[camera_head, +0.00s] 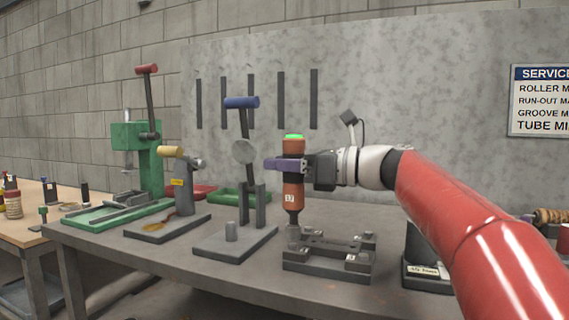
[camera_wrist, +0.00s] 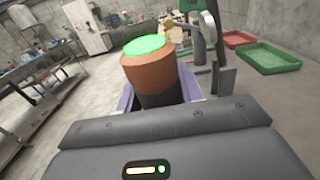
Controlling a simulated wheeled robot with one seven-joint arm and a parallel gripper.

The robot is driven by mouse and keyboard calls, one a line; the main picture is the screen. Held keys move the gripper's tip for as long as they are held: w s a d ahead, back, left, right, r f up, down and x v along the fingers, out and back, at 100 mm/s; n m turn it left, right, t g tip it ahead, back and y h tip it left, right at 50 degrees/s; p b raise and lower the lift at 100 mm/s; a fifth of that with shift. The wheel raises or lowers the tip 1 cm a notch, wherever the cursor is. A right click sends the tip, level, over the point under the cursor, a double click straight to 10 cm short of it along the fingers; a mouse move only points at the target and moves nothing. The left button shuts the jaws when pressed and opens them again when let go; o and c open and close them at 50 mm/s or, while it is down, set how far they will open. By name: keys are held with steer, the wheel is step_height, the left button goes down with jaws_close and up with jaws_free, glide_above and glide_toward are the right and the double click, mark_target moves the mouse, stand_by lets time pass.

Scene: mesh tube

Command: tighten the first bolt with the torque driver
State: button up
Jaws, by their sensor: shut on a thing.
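The torque driver (camera_head: 293,183) is orange with a dark band and a lit green top, and it stands upright. My gripper (camera_head: 288,165) is shut on its upper body, with purple fingers around it. Whether the tip touches a bolt head there I cannot tell. Small numbered labels sit on the fixture's corners. In the wrist view the driver (camera_wrist: 150,72) shows its green top and orange body between the fingers; its tip is hidden.
A grey press with a blue handle (camera_head: 242,103) stands close left of the driver. Further left are a yellow-knobbed tool (camera_head: 172,152) and a green arbor press (camera_head: 140,160). Red and green trays (camera_head: 238,197) lie behind. A dark labelled stand (camera_head: 425,268) is right of the fixture.

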mark_target(285, 142)
steer(key=shift+r+p, duration=0.6)
steer(key=shift+r, duration=1.35)
